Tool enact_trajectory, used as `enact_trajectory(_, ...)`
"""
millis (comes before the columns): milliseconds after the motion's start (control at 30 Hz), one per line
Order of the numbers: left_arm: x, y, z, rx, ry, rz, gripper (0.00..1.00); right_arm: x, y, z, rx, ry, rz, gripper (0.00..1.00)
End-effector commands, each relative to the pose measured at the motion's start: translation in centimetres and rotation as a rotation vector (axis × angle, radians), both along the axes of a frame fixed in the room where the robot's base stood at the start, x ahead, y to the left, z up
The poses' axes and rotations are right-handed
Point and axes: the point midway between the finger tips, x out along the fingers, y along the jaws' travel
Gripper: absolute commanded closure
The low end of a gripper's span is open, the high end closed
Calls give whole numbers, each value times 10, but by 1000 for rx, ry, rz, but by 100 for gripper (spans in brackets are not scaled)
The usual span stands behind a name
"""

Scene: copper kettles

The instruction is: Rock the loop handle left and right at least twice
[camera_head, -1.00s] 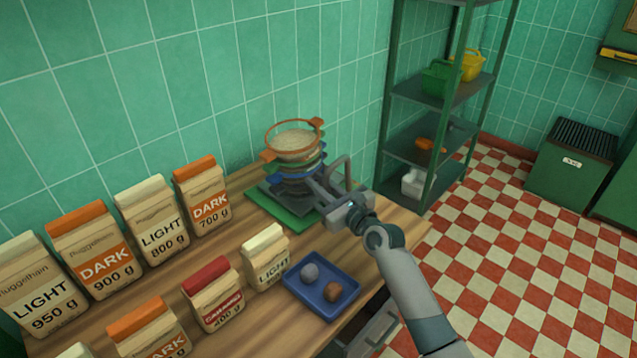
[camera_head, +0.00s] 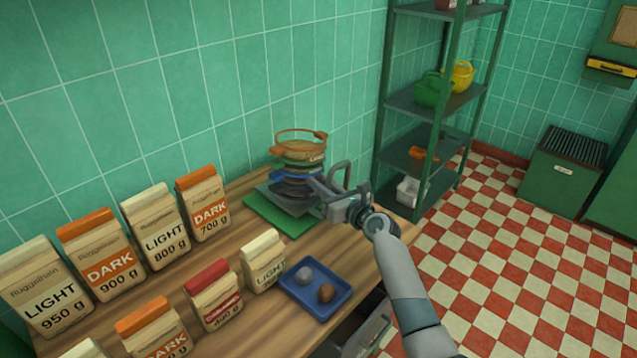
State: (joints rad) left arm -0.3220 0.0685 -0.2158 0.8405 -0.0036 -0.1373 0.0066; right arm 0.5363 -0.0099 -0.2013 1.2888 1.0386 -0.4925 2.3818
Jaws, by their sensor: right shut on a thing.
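A stack of round sieves (camera_head: 298,155) with orange, green, blue and dark rings stands on a dark base over a green mat (camera_head: 264,213) at the table's back right. Its top ring is orange with small side lugs. A grey loop handle (camera_head: 343,170) shows just right of the stack. My right gripper (camera_head: 326,190) reaches in from the lower right and is shut on the loop handle. The jaws hide part of the handle and of the base, so the exact contact cannot be seen. My left gripper is not in view.
Several paper bags (camera_head: 155,227) line the wooden table's left and front. A blue tray (camera_head: 306,309) with a grey and a brown lump lies in front of the mat. A green shelf rack (camera_head: 440,98) stands behind right; the checkered floor (camera_head: 500,270) is open.

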Motion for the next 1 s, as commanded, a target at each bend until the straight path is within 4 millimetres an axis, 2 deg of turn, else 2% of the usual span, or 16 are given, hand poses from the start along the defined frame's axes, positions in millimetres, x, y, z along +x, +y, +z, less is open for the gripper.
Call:
enact_trajectory(167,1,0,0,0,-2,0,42,0,0,0,1,-2,-1,100)
enact_trajectory(200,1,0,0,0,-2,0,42,0,0,0,1,-2,-1,84)
enact_trajectory(267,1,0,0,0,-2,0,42,0,0,0,1,-2,-1,69)
enact_trajectory(300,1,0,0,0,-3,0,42,0,0,0,1,-2,-1,68)
enact_trajectory(733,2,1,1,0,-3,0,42,-4,-2,0,1,0,0,68)
enact_trajectory(1000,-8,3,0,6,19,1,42,-25,-17,2,0,-1,-1,68)
